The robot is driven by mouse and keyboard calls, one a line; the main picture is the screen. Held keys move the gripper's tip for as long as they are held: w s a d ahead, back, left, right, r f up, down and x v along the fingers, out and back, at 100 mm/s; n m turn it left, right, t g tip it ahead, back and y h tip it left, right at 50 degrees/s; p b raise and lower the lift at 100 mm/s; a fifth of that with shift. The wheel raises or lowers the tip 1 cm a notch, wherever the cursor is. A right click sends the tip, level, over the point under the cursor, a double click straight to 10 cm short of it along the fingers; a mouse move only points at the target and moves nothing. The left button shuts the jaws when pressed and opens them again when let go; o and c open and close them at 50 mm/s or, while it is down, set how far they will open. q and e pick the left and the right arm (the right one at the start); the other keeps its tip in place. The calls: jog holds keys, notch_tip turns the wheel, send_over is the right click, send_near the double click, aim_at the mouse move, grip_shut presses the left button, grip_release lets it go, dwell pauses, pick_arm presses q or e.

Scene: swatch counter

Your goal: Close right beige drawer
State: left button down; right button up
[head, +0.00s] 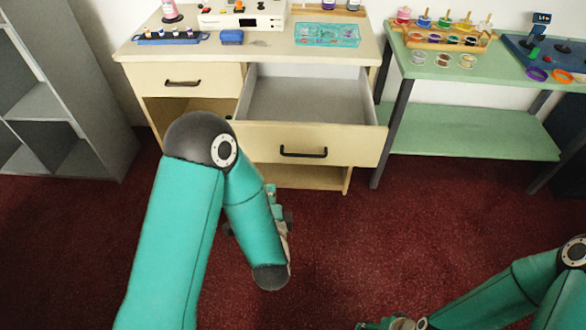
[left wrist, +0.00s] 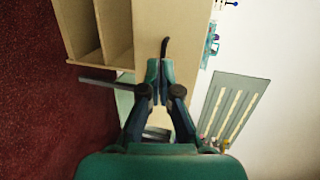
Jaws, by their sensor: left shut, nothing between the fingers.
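The right beige drawer (head: 345,143) is pulled well out of the beige desk in the head view, and its grey inside looks empty. Its black bar handle (head: 303,152) sits on the front panel. My left gripper (head: 271,190) is in front of and below the drawer front, partly hidden by my own forearm. In the left wrist view its fingers (left wrist: 159,68) are shut and empty, and their tips point at a dark handle (left wrist: 164,47) on a beige panel; I cannot tell whether they touch. My right gripper (head: 385,324) is at the bottom edge, mostly cut off.
The left drawer (head: 190,79) of the desk is closed. The desktop (head: 265,50) carries a teal tray, a blue box and a console. A green table (head: 430,75) stands at right, a grey shelf (head: 45,105) at left. Red carpet (head: 350,240) is clear in front.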

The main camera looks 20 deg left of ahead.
pick_arm(q)
jog(key=d+m+t+h, duration=0.1)
jog(key=d+h, duration=0.1)
jog(key=d, duration=0.3)
jog(key=x, duration=1.4)
jog(key=shift+w+r+p, duration=0.15)
jog(key=shift+w+p, duration=0.1)
jog(key=shift+p, duration=0.15)
pick_arm(e)
jog(key=shift+d+f, duration=0.15)
jog(key=shift+d, duration=0.05)
pick_arm(q)
jog(key=shift+a, duration=0.15)
